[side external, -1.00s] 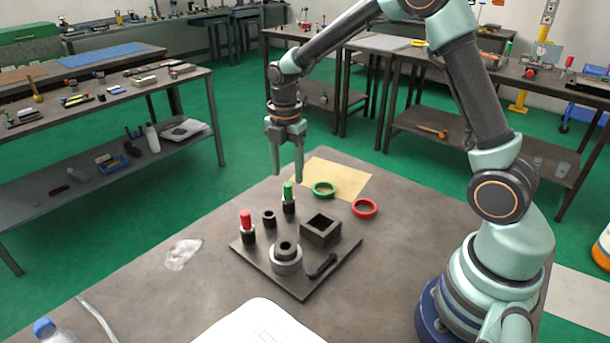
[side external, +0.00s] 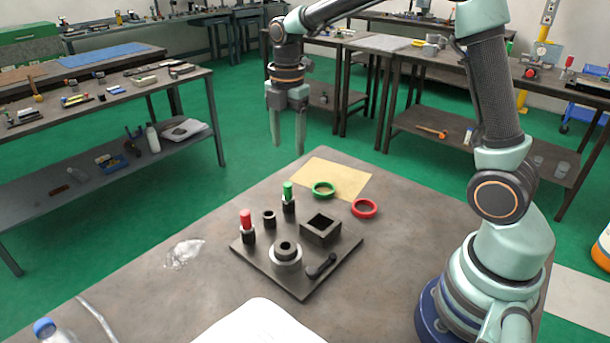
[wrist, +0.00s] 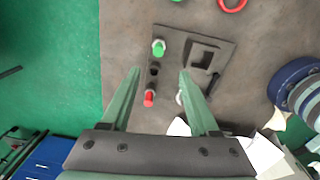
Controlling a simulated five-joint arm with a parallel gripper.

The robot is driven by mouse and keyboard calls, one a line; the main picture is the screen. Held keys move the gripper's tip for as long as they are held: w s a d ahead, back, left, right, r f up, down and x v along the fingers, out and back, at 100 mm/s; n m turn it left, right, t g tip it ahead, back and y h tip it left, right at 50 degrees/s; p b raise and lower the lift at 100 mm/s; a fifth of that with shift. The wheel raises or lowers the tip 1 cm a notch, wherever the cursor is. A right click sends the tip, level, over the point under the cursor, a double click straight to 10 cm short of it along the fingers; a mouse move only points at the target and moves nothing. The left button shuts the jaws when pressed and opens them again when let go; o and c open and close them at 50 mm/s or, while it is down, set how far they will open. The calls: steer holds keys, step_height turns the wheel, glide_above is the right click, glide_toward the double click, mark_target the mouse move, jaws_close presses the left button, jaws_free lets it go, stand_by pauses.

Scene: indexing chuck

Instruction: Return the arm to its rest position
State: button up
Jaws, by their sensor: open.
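My gripper (side external: 288,148) is open and empty, raised well above the table near its far left edge. In the wrist view my gripper (wrist: 160,75) shows two green fingers spread apart with nothing between them touching. Below is the dark fixture plate (side external: 303,288) on the table. It carries a red-topped peg (side external: 246,219), a green-topped peg (side external: 288,192), a small dark empty socket (side external: 269,217), a square hollow block (side external: 320,229), a round chuck (side external: 286,256) and a black lever (side external: 321,266). Both pegs stand upright in dark sockets.
A green ring (side external: 323,189) and a red ring (side external: 364,208) lie on or by a yellow sheet (side external: 340,174). A clear crumpled piece (side external: 183,254), a bottle (side external: 48,330) and white paper (side external: 255,325) are on the table. The air around my gripper is clear.

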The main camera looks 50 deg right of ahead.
steer(key=s+a+r+m+t, duration=0.1)
steer(key=s+r+m+t, duration=0.1)
steer(key=s+m, duration=0.5)
steer(key=s+a+r+m+t, duration=0.1)
steer(key=s+r+m+t, duration=0.2)
steer(key=s+m, duration=0.5)
steer(key=r+m, duration=0.1)
steer(key=m, duration=0.3)
steer(key=shift+s+a+r, duration=0.15)
steer(key=shift+a+r, duration=0.05)
steer(key=shift+r, duration=0.05)
